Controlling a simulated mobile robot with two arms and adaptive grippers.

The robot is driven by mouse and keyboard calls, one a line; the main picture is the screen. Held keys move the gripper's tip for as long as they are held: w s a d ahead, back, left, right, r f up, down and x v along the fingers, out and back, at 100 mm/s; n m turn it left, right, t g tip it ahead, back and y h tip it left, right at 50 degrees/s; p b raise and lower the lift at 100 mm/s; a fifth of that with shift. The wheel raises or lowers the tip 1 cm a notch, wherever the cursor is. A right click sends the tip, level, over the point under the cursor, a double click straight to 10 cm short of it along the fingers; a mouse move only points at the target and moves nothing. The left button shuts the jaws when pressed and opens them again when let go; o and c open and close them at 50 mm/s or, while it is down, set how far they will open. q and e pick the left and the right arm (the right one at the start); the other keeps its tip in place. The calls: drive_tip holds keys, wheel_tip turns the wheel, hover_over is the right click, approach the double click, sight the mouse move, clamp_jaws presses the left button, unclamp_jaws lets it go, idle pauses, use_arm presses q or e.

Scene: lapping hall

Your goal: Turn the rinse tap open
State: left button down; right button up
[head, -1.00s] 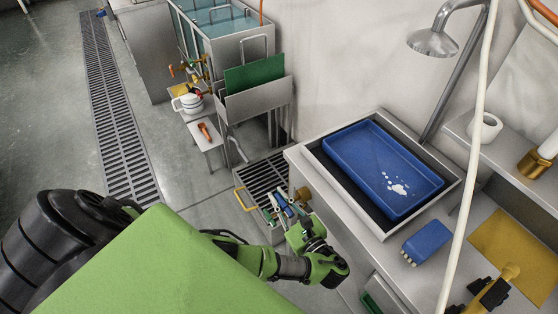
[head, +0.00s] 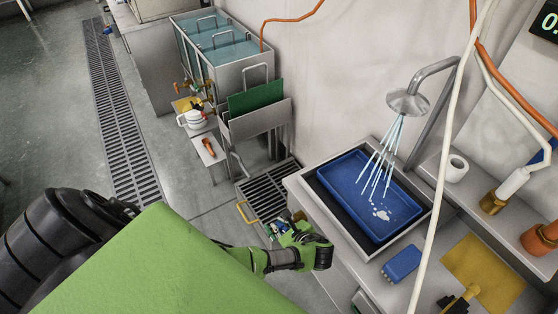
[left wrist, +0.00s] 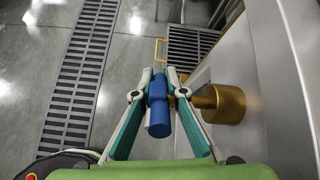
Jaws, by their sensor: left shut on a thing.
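The rinse tap has a blue handle (left wrist: 158,122) and a round brass body (left wrist: 228,104) on the side of the metal bench, seen in the left wrist view. My left gripper (left wrist: 157,84) is shut on the blue handle, with a finger on each side of it. In the head view my left gripper (head: 276,229) is low beside the bench front, and it mostly hides the tap. Water streams (head: 381,165) fall from the shower head (head: 408,103) into the blue tray (head: 347,204).
The tray sits in a sink (head: 300,181) in the bench, with a white patch in it. A blue brush (head: 401,263) and a yellow mat (head: 486,270) lie nearby. A floor grate (head: 262,188) lies beside the bench. A water tank (head: 240,75) stands behind.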

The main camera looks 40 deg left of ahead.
use_arm(q)
drive_tip(key=h+p, duration=0.1)
drive_tip(key=p, duration=0.1)
drive_tip(key=g+h+p, duration=0.1)
drive_tip(key=h+p, duration=0.1)
drive_tip(key=shift+s+d, duration=0.15)
drive_tip(key=shift+d, duration=0.15)
drive_tip(key=shift+d+f+g+h+p, duration=0.15)
drive_tip(key=shift+g+h+p, duration=0.35)
drive_tip(key=shift+h+p, duration=0.4)
drive_tip(key=shift+d+f+g+h, duration=0.15)
drive_tip(key=shift+g+h, duration=0.15)
drive_tip(key=shift+h, duration=0.4)
drive_tip(key=shift+s+d+f+g+h, duration=0.1)
drive_tip(key=shift+d+g+h, duration=0.1)
drive_tip(key=shift+h, duration=0.3)
drive_tip(key=shift+s+d+g+h, duration=0.1)
drive_tip(key=shift+g+h, duration=0.1)
drive_tip(key=shift+h, duration=0.3)
drive_tip(key=c, duration=2)
unclamp_jaws()
